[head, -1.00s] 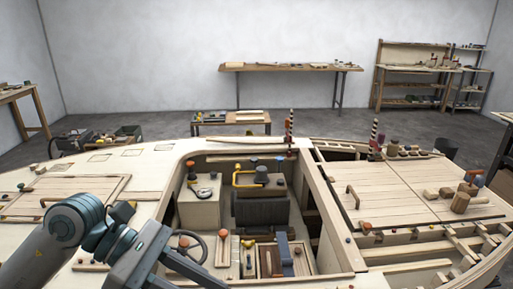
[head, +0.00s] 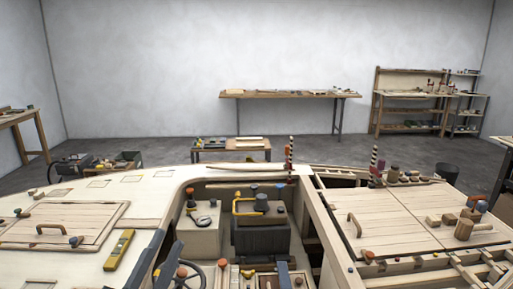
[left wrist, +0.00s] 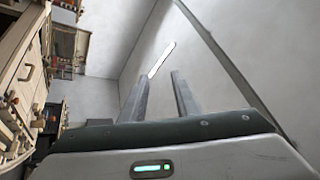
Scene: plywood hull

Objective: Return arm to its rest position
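My left gripper (left wrist: 158,78) shows in the left wrist view with its two grey fingers apart and nothing between them. Only wall and a bright light strip lie beyond the fingers. In the head view, a dark bar (head: 171,264) at the bottom edge beside the steering wheel (head: 190,273) looks like part of that gripper; the rest is out of frame. My right gripper is in neither view.
The plywood hull (head: 140,187) fills the lower head view, with an open cockpit in the middle. A yellow level (head: 119,250) lies on the left deck near a hatch (head: 65,222). Blocks and tools stand on the right deck. A workbench (head: 290,94) stands at the back.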

